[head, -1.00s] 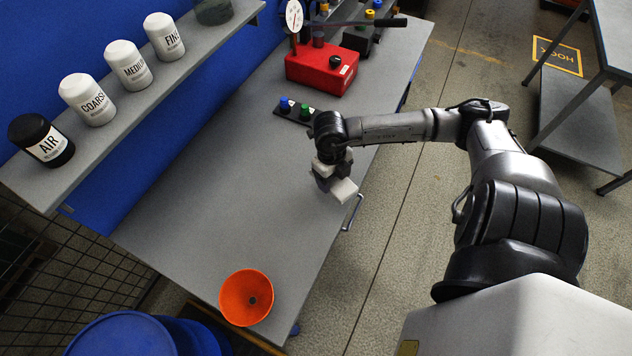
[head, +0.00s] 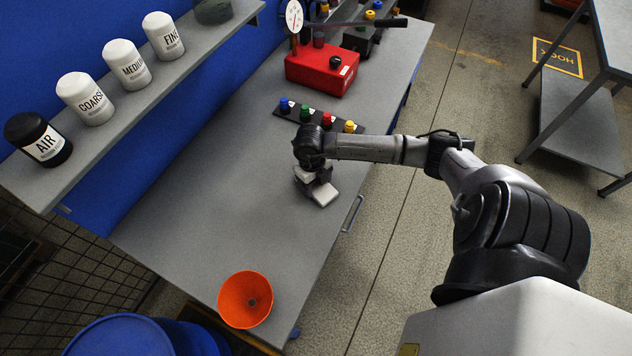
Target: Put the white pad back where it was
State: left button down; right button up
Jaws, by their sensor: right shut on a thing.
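My right gripper (head: 316,183) is low over the grey bench, shut on a white pad (head: 325,195). A flat pale face of the pad shows at the lower right of the jaws. Another pale piece shows at the upper left of the jaws, and I cannot tell if it belongs to the pad. The wrist hides the grip itself, and I cannot tell if the pad touches the bench top. My left gripper is not in view.
A strip of coloured knobs (head: 318,117) lies just beyond the gripper, and a red gauge box (head: 322,72) stands behind it. Several labelled jars (head: 86,98) stand on the shelf. The bench's middle is clear.

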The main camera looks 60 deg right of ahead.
jog(key=shift+f, duration=0.15)
jog(key=o, duration=0.7)
jog(key=shift+o, duration=1)
